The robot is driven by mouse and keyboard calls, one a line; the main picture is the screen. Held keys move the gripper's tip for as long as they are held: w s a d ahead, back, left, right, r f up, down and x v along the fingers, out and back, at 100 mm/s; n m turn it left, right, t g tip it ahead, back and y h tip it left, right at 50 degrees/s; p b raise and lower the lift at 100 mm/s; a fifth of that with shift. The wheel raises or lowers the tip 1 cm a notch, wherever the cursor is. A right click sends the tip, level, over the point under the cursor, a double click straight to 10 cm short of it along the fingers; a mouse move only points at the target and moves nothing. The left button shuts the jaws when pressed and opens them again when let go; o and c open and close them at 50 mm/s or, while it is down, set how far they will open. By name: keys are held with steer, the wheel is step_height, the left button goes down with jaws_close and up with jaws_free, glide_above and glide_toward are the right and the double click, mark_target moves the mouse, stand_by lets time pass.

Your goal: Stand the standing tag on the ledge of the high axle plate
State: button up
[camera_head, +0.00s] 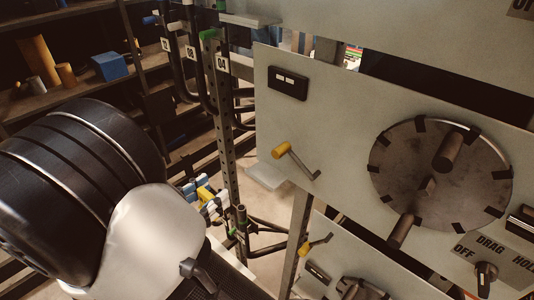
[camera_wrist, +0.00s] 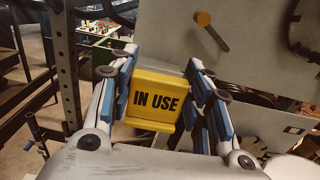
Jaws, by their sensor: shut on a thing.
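The standing tag (camera_wrist: 158,98) is a yellow block with a foot, lettered "IN USE". It sits upright between the blue-padded fingers of my gripper (camera_wrist: 161,72) in the wrist view. In the head view, my gripper (camera_head: 205,196) with the yellow tag is small and partly hidden behind my white wrist, left of the panels. A large grey plate (camera_head: 340,120) carries a round dark disc with axle stubs (camera_head: 428,187). A pale ledge (camera_head: 268,177) shows near this plate's lower left corner, to the right of my gripper and apart from it. I cannot read the plate's name.
A yellow-knobbed crank (camera_head: 281,150) juts from the plate, close to the ledge. A perforated steel post (camera_head: 226,130) and black hoses (camera_head: 190,75) stand left of the plate. A lower panel (camera_head: 325,255) has another crank. Another pale ledge (camera_head: 250,20) shows higher up.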

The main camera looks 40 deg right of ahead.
steer(key=shift+s+r, duration=0.2)
steer(key=shift+r, duration=0.4)
steer(key=shift+s+d+g, duration=0.1)
steer(key=shift+d+g, duration=0.15)
steer(key=shift+g, duration=0.05)
steer(key=d, duration=0.4)
steer(key=d+p, duration=0.1)
steer(key=d, duration=0.4)
steer(key=w+d+p, duration=0.1)
steer(key=d, duration=0.5)
steer(key=d+p, duration=0.1)
steer(key=d, duration=0.1)
steer(key=shift+w+d+f, duration=0.15)
steer(key=shift+d+f, duration=0.1)
steer(key=shift+f, duration=0.45)
steer(key=shift+w+a+f, duration=0.1)
steer(key=shift+f, duration=0.2)
steer(key=o, duration=0.9)
